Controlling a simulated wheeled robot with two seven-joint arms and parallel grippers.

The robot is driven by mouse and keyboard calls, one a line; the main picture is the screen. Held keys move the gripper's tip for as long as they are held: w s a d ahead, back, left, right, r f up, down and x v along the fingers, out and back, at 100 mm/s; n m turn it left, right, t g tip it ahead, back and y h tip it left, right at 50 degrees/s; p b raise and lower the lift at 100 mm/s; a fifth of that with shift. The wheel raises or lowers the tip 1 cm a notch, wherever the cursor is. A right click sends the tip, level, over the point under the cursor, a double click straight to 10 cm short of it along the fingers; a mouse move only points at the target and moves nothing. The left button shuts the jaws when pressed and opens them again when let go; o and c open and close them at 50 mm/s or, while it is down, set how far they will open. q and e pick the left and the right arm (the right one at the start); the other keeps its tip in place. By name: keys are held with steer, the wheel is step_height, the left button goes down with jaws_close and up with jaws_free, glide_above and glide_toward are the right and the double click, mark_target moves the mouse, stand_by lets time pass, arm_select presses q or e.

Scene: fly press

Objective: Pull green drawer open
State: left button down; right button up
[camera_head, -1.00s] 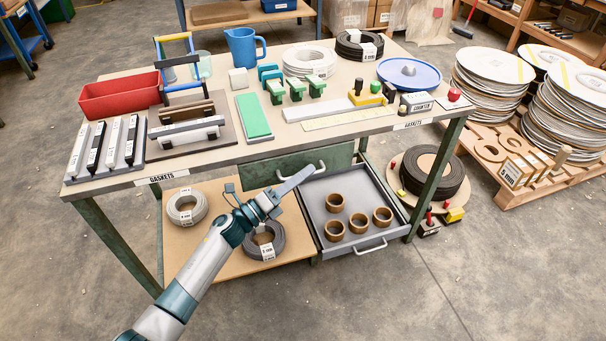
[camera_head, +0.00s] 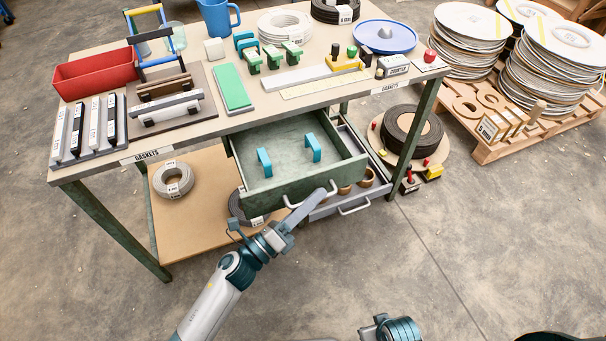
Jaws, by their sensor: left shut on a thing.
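The green drawer (camera_head: 291,190) under the bench top is pulled out, and its inside is in view. Two teal C-shaped pieces (camera_head: 264,162) (camera_head: 312,148) stand in it. Its pale bar handle (camera_head: 334,190) is on the front panel. My left gripper (camera_head: 318,197) is shut on this handle; its fingers hide part of the bar. A teal and grey part of my own body shows at the bottom edge, but my right gripper is not in view.
A lower grey drawer (camera_head: 340,207) is also out, partly covered by the green one, with brown rings (camera_head: 366,178) inside. The green bench leg (camera_head: 414,137) stands to the right. A shelf (camera_head: 205,215) with coils lies below left. The floor in front is clear.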

arm_select(q)
steer(key=s, duration=0.1)
steer(key=s+d, duration=0.1)
steer(key=s, duration=0.1)
steer(key=shift+s, duration=0.25)
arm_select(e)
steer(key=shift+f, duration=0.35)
arm_select(q)
steer(key=c, duration=2.1)
jaws_free()
